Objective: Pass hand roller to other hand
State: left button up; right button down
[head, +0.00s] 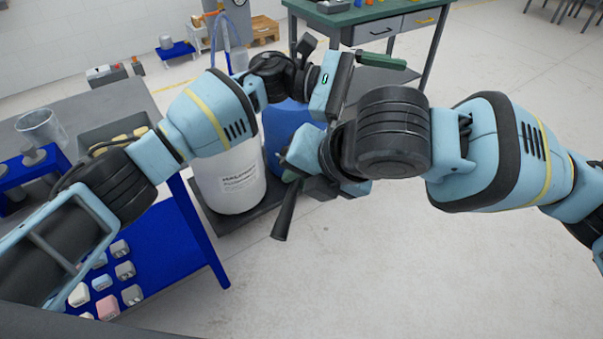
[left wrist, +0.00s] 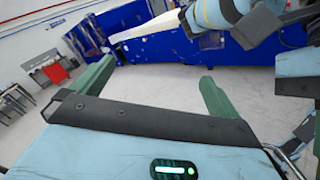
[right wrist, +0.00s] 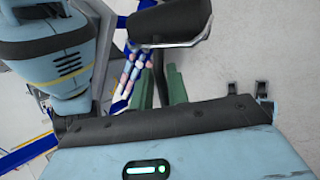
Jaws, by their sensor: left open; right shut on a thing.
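My right gripper (right wrist: 160,82) is shut on the dark handle of the hand roller (right wrist: 168,22). In the right wrist view the roller's black, thick part lies beyond the green fingers. In the head view a dark tapered piece, likely the hand roller's handle (head: 285,213), sticks out downward below the right gripper (head: 298,172); the rest of it is hidden behind my right wrist. My left gripper (head: 368,72) is above and beyond the right one, apart from the roller. In the left wrist view its green fingers (left wrist: 155,85) are wide apart with nothing between them.
A white drum (head: 230,182) and blue drum (head: 285,118) stand behind my grippers. A green-topped workbench (head: 340,16) is at the back. Floor at right is clear.

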pick_arm(q)
jog(key=w+a+f+n+t+h, duration=0.2)
jog(key=w+a+n+t, duration=0.2)
jog(key=a+n+t, duration=0.4)
jog(key=w+a+f+n+t+h, duration=0.1)
jog(key=w+a+f+n+t, duration=0.25)
jog(key=n+t, duration=0.45)
jog(key=s+a+f+n+t+y, duration=0.2)
jog(key=a+f+n+t+y, duration=0.45)
jog(key=f+n, duration=0.8)
jog(key=s+a+f+n+g+y, duration=0.4)
jog(key=s+f+n+y, duration=0.5)
jog(key=s+f+n, duration=1)
jog(key=s+a+f+n+g+y, duration=0.1)
jog(key=s+a+f+n+g, duration=0.1)
jog(key=s+n, duration=0.4)
jog(key=s+a+f+n+g+y, duration=0.2)
jog(key=s+f+n, duration=0.4)
jog(key=s, duration=0.8)
jog(key=shift+s+a+f+g, duration=0.15)
jog(key=shift+a+f+g, duration=0.3)
jog(key=shift+a, duration=0.7)
